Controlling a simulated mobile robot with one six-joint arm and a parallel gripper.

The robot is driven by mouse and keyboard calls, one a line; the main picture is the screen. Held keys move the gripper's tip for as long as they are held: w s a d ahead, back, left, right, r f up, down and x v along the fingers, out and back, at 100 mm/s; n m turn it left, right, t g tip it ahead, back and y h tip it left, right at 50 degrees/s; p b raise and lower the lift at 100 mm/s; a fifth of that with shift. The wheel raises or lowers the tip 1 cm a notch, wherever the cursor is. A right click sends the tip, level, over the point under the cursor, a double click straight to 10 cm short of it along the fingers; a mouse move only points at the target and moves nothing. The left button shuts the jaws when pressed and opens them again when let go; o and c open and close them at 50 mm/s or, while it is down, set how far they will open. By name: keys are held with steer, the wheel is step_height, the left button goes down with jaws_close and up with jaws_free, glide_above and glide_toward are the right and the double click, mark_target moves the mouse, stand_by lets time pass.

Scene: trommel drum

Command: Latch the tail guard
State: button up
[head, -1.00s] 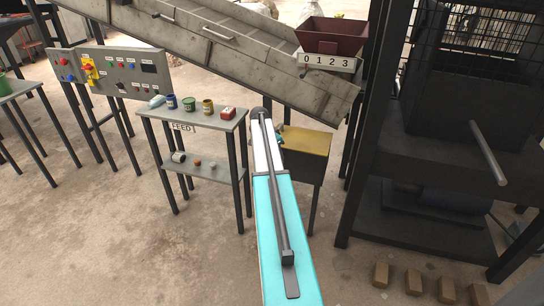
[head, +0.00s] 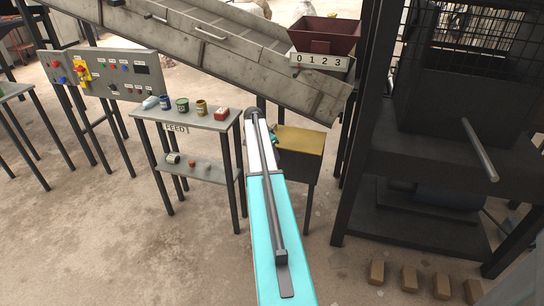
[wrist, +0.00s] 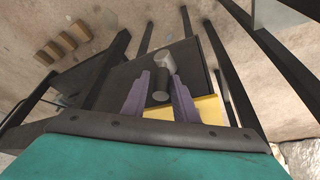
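I cannot tell which part is the tail guard or its latch; a dark mesh guard (head: 466,30) stands on the black frame at the right of the head view. My arm reaches forward, and my gripper (head: 273,138) is mostly hidden behind it, by a yellow-topped dark box (head: 300,140). In the wrist view my gripper's purple fingers (wrist: 162,78) stand apart. A dark cylinder (wrist: 160,86) with a pale grey end (wrist: 166,60) shows between them, with narrow gaps visible on both sides.
A FEED table (head: 215,120) with several small cans stands left of my arm. A sloped conveyor (head: 220,50) and a brown hopper (head: 325,35) are behind. A control panel (head: 120,72) is at far left. Several bricks (head: 409,278) lie on the floor at right. Front left floor is clear.

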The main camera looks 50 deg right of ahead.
steer(key=v, duration=1.3)
steer(key=shift+a+r+b, duration=0.2)
steer(key=shift+r+b, duration=0.15)
steer(key=shift+b, duration=0.1)
